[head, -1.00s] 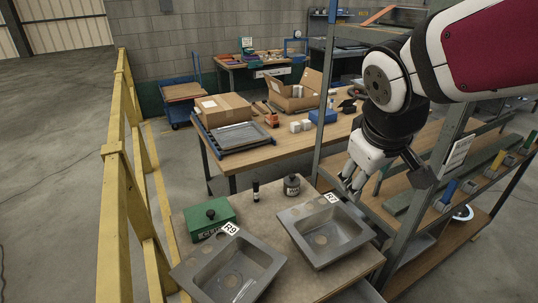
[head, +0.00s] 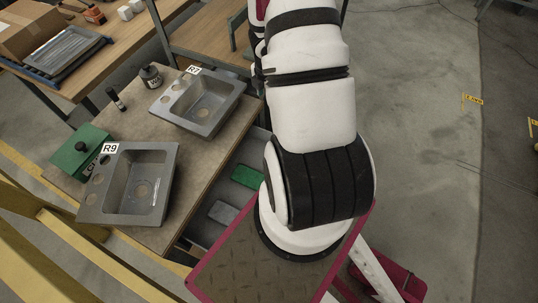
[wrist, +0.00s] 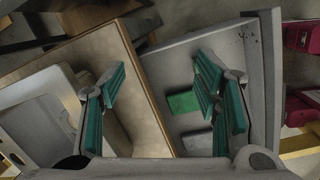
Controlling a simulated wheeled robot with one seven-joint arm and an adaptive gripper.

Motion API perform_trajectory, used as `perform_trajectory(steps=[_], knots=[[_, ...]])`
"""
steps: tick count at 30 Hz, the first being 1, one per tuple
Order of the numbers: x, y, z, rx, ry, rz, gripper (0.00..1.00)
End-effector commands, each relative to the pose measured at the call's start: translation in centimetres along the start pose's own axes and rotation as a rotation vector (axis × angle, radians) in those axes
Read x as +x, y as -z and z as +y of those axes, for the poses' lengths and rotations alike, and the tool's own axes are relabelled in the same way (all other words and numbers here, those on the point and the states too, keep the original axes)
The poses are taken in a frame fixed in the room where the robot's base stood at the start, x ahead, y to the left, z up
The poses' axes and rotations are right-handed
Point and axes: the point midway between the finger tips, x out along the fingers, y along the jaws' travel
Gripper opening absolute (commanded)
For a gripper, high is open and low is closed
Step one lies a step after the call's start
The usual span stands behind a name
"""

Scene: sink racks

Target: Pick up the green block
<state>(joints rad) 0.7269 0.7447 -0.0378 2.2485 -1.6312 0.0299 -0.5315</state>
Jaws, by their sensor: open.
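The green block (head: 247,176) lies flat in an open grey drawer (head: 205,233) below the worktop, beside my arm in the head view. In the wrist view the green block (wrist: 184,103) lies on the drawer floor (wrist: 172,75), right of the middle of the gap between the fingers and partly near the right finger. My gripper (wrist: 158,72) is open and empty, above the drawer and the worktop edge. The head view does not show the gripper.
A grey block (head: 222,212) lies in the drawer near the green one. Two metal sinks, R9 (head: 146,188) and R7 (head: 209,107), stand on the worktop with a green box (head: 80,153). Yellow rails (head: 75,240) run at left. The floor at right is mostly clear.

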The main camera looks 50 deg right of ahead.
Motion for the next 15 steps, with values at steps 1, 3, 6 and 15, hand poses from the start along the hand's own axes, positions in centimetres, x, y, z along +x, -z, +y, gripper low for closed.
perform_trajectory(steps=[1,3,6,15], knots=[[2.3,0.6,-1.9,-0.048,0.032,0.053,0.57],[4.5,1.6,-4.0,-0.113,0.057,0.121,0.57],[6.8,3.0,-6.5,-0.185,0.081,0.204,0.57],[9.4,4.9,-9.2,-0.260,0.098,0.296,0.57]])
